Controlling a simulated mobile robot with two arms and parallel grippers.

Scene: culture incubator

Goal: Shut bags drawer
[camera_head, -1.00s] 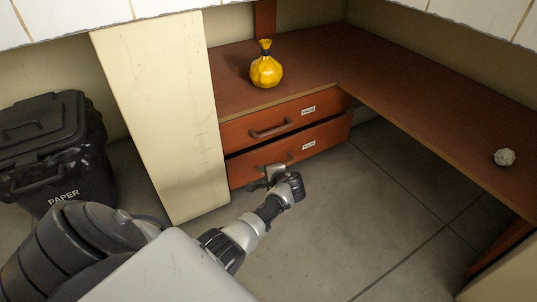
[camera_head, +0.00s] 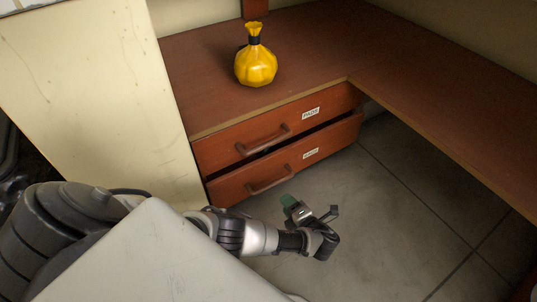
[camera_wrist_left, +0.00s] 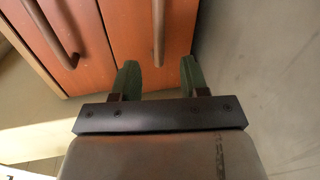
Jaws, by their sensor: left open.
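The lower wooden drawer (camera_head: 325,143), with a small white label too blurred to read surely, stands slightly out, with a dark gap above its front. Its bar handle (camera_head: 270,180) is bare; it also shows in the left wrist view (camera_wrist_left: 158,35). The upper drawer (camera_head: 225,148), with its own label and handle, looks shut. My left gripper (camera_head: 311,208) is open and empty, in front of and to the right of the lower handle. In the left wrist view its green-padded fingers (camera_wrist_left: 159,76) point at the drawer front, the handle ahead between them. My right gripper is not in view.
A cream panel (camera_head: 100,90) stands left of the drawers. The desk's other wing (camera_head: 450,120) runs to the right. Grey tiled floor (camera_head: 400,220) lies clear in front.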

